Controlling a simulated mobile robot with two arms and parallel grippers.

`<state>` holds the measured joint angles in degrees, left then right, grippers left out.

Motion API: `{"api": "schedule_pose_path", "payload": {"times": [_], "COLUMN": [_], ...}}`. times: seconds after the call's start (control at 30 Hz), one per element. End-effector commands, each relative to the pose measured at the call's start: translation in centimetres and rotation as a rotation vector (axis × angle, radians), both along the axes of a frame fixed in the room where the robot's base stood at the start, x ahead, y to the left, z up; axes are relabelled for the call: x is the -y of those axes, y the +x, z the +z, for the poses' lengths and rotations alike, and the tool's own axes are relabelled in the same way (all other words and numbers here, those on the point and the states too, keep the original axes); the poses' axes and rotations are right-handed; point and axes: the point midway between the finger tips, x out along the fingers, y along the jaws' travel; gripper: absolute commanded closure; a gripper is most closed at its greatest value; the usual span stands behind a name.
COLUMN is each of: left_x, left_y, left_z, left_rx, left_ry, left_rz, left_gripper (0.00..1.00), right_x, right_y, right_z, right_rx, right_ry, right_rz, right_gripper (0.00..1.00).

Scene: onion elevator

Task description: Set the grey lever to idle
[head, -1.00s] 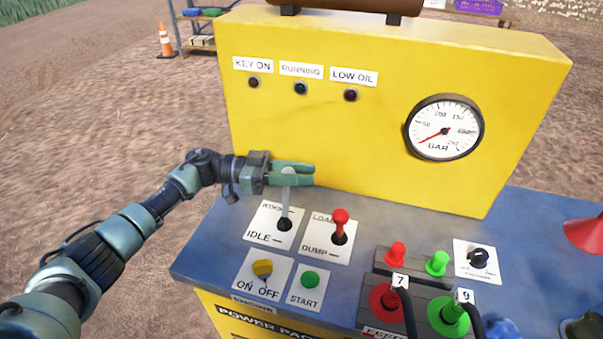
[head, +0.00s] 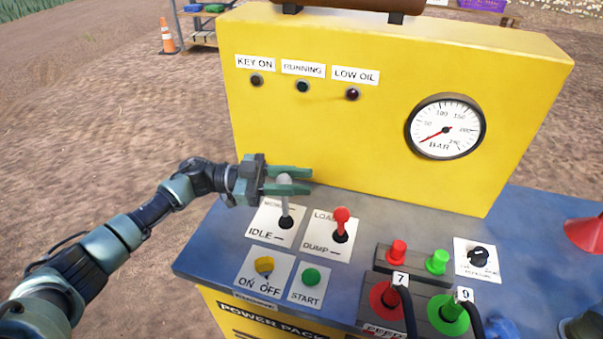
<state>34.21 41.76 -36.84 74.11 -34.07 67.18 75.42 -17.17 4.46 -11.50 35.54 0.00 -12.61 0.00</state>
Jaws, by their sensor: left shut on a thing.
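The grey lever (head: 285,208) stands up from a white plate (head: 262,232) marked IDLE at its lower end; the upper word is partly hidden. The lever leans a little away from me, and its black base (head: 285,223) sits at the plate's right side. My left gripper (head: 288,181) comes in from the left, with its green fingers shut around the lever's rounded top. My right gripper is not clearly in view; part of a dark arm or gripper may show at the lower right edge.
A red lever (head: 341,218) on the LOAD/DUMP plate stands close to the right. The yellow key switch (head: 264,265) and green START button (head: 310,277) lie nearer. The yellow panel (head: 330,140) rises just behind my fingers. Hose couplings (head: 390,297) are at the front right.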

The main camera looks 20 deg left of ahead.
Motion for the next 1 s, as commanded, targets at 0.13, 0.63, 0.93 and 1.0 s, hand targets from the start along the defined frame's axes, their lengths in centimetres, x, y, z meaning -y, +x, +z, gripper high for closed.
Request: {"api": "schedule_pose_path", "payload": {"times": [0.13, 0.63, 0.93, 1.0], "left_x": [-0.1, -0.2, -0.2, -0.1], "left_y": [-1.5, -4.3, -4.5, -4.5], "left_z": [-0.1, -0.4, -0.6, -0.6], "left_rx": [0.108, 0.207, 0.205, 0.205], "left_ry": [-0.004, -0.006, -0.007, -0.006], "left_rz": [0.001, 0.0, -0.003, -0.003], "left_gripper": [1.0, 1.0, 1.0, 1.0], "right_x": [0.0, 0.3, 0.3, 0.3], "right_y": [0.0, 0.0, 0.0, 0.0], "right_z": [-0.3, 0.3, 0.3, 0.3], "right_rx": [0.0, 0.0, 0.0, 0.0], "right_ry": [0.0, -0.004, -0.004, -0.004], "right_rz": [0.0, 0.001, 0.0, 0.0], "right_gripper": [0.64, 0.64, 0.64, 0.64]}}
